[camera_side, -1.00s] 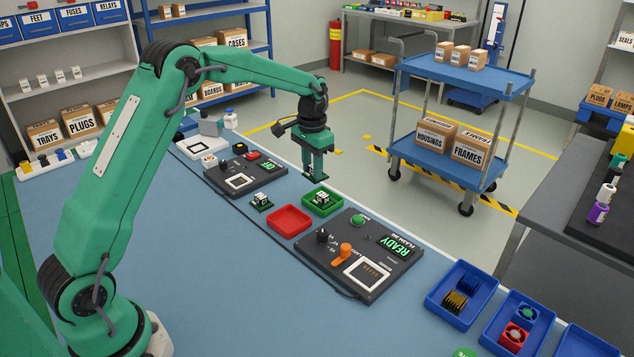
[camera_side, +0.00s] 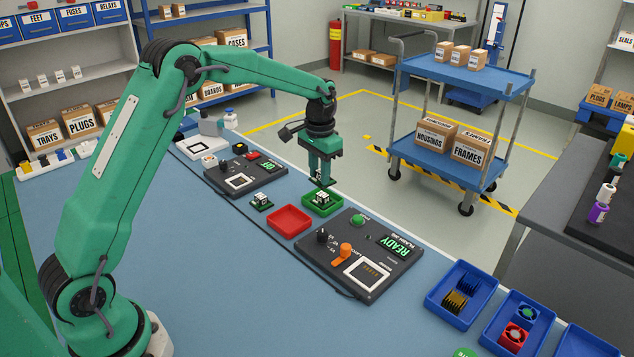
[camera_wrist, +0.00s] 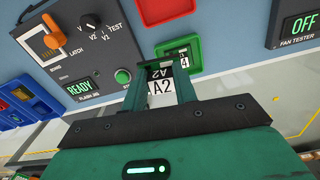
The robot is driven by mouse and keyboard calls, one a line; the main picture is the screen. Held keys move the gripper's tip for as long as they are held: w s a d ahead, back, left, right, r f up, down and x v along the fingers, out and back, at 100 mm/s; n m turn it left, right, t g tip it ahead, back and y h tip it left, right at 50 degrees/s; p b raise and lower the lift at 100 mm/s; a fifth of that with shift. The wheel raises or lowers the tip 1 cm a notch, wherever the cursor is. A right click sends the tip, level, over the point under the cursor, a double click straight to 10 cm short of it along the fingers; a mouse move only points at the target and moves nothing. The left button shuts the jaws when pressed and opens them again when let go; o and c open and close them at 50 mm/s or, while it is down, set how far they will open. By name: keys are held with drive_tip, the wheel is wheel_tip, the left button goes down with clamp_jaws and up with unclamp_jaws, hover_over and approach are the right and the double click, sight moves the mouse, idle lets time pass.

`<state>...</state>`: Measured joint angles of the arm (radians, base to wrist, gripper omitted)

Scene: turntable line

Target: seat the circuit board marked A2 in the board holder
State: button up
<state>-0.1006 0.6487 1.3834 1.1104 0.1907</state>
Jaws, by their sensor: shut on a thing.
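My gripper (camera_side: 323,180) is shut on the board marked A2 (camera_wrist: 160,87), whose white label shows between the fingers (camera_wrist: 162,95) in the wrist view. In the side view the gripper points down just above the green tray (camera_side: 337,204), and the held board is hard to make out. Another board with a white block (camera_side: 322,197) sits in that tray; its label in the wrist view is partly hidden and seems to end in 4. The board holder (camera_side: 350,277) is a white square frame on the dark flash jig (camera_side: 318,256) and looks empty. An orange latch lever (camera_side: 341,252) stands beside it.
The jig display (camera_side: 394,245) reads READY. An empty red tray (camera_side: 289,221) lies left of the jig, with a loose board (camera_side: 262,204) beyond it. The fan tester (camera_side: 228,180) stands further back, and blue parts trays (camera_side: 440,306) sit to the right.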

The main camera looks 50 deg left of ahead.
drive_tip(key=s+d+f, duration=0.1)
drive_tip(key=s+d, duration=0.3)
drive_tip(key=d, duration=0.7)
drive_tip(key=s+d+f+n, duration=0.1)
drive_tip(key=s+d, duration=0.3)
drive_tip(key=d, duration=0.7)
drive_tip(key=shift+s+d+f, duration=0.15)
drive_tip(key=shift+s+d, duration=0.1)
drive_tip(key=shift+s, duration=0.15)
drive_tip(key=shift+f, duration=0.1)
drive_tip(key=shift+f, duration=2.3)
drive_tip(key=shift+f, duration=0.75)
drive_tip(key=o, duration=1)
drive_tip(key=shift+o, duration=0.2)
